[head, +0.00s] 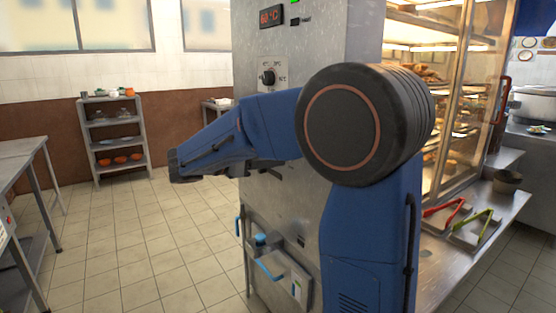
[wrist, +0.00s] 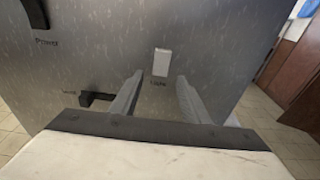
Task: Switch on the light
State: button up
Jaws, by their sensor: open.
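A small white switch (wrist: 162,62) sits on the grey metal panel (wrist: 215,45) in the wrist view. The small label under it is blurred and seems to read "Light". My gripper (wrist: 160,77) is open and empty, with its two fingers apart on either side below the switch and pointing at the panel. I cannot tell whether a fingertip touches the panel.
A black handle labelled "Power" (wrist: 36,14) is at the panel's upper left. A black lever (wrist: 97,98) juts out at lower left. The head view shows a dial (head: 268,78), a temperature display (head: 271,16) and a glass food case (head: 455,90). Tiled floor (head: 150,240) is clear at left.

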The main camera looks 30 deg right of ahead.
jog(key=a+r, duration=0.1)
jog(key=a, duration=1.2)
jog(key=shift+s+a+r, duration=0.15)
jog(key=shift+s+r, duration=0.1)
jog(key=shift+r, duration=0.15)
